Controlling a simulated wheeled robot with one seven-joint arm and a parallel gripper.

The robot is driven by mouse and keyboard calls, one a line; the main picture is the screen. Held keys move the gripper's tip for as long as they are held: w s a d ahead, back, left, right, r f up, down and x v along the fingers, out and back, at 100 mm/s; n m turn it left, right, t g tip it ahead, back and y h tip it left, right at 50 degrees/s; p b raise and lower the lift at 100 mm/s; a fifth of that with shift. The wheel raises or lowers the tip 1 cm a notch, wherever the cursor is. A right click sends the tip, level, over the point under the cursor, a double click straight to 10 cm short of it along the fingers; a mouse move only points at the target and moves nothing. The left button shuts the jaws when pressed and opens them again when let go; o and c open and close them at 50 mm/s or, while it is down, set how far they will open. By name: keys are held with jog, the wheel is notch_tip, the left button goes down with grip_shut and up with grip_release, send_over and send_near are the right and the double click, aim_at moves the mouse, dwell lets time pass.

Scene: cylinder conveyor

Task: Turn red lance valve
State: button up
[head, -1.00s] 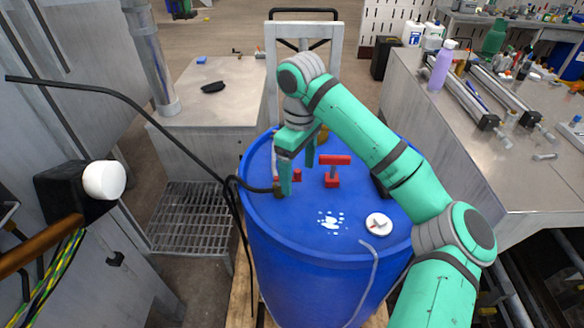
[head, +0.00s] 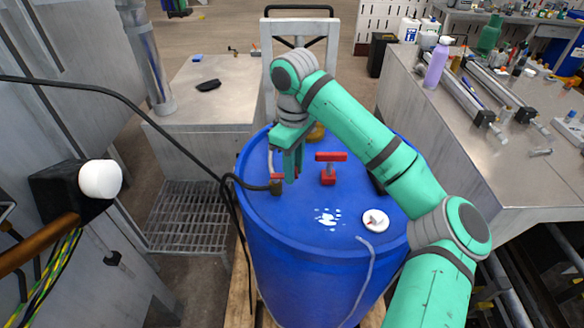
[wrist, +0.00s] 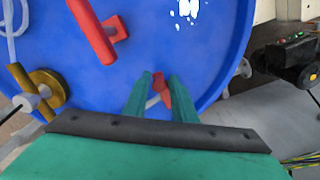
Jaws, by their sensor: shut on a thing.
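My gripper (head: 290,178) points down over the lid of the blue drum (head: 300,270). Its two fingers are close together. In the wrist view my gripper (wrist: 159,76) is shut on a small red handle (wrist: 160,88), which shows between the fingertips.
A black hose (head: 150,108) runs from the left to the drum. A white round cap (head: 375,220) and white marks lie on the lid's front part. A brass fitting (wrist: 45,87) sits on the lid. A metal table (head: 215,100) stands behind left, a workbench (head: 475,165) right.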

jog(key=shift+s+a, duration=0.1)
jog(key=shift+s, duration=0.45)
jog(key=shift+c, duration=0.6)
jog(key=shift+s+a, duration=0.2)
jog(key=shift+s, duration=0.4)
jog(key=shift+c, duration=0.5)
jog(key=shift+a, duration=0.1)
jog(key=shift+o, duration=0.5)
jog(key=shift+s+a, duration=0.4)
jog(key=shift+s, duration=0.05)
jog(key=shift+s+d, duration=0.1)
jog(key=shift+d, duration=0.1)
